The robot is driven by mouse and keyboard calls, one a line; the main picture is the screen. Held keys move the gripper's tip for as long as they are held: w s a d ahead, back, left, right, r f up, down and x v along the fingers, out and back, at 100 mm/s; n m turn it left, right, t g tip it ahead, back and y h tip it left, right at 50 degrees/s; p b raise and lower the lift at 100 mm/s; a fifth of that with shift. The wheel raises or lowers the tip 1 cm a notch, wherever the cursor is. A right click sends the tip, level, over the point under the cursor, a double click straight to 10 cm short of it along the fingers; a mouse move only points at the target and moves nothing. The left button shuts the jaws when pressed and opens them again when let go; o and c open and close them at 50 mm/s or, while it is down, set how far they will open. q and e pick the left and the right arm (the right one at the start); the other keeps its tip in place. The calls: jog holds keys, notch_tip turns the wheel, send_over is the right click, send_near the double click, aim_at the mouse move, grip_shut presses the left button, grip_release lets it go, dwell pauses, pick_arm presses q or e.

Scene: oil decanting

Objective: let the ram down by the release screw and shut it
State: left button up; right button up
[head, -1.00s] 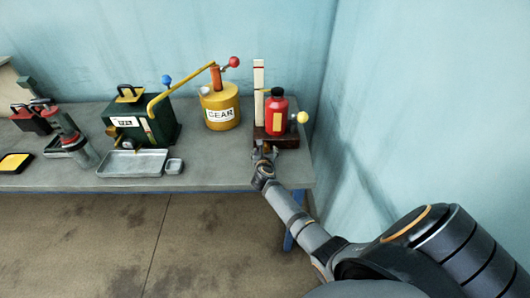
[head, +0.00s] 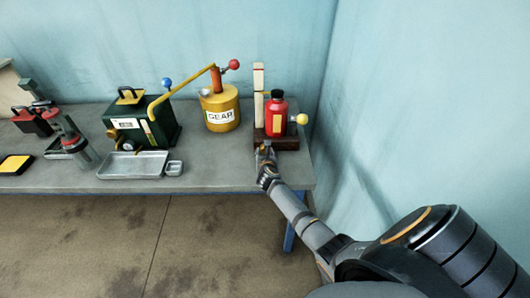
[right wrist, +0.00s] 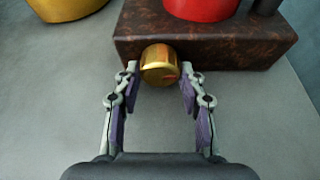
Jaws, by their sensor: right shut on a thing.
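The red jack (head: 276,116) with a yellow label and a black top stands upright on a dark brown base block (head: 288,143) at the bench's right end. A pale upright scale (head: 258,80) stands at its left, and a yellow ball (head: 302,119) sticks out at its right. My right gripper (right wrist: 160,80) is shut on this screw, one fingertip at each side. The ram's height is hard to tell. My left gripper is not in view.
Further left are a green box (head: 155,125), a metal tray (head: 133,165) and a grey-and-red tool (head: 70,135). The bench front before the can is clear. A wall stands close at right.

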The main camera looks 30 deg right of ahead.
jog(key=shift+m+y, duration=0.4)
jog(key=shift+m, duration=0.3)
jog(key=o, duration=1.1)
jog(key=shift+o, duration=0.2)
jog(key=v, duration=1.2)
jog(key=shift+s+f, duration=0.15)
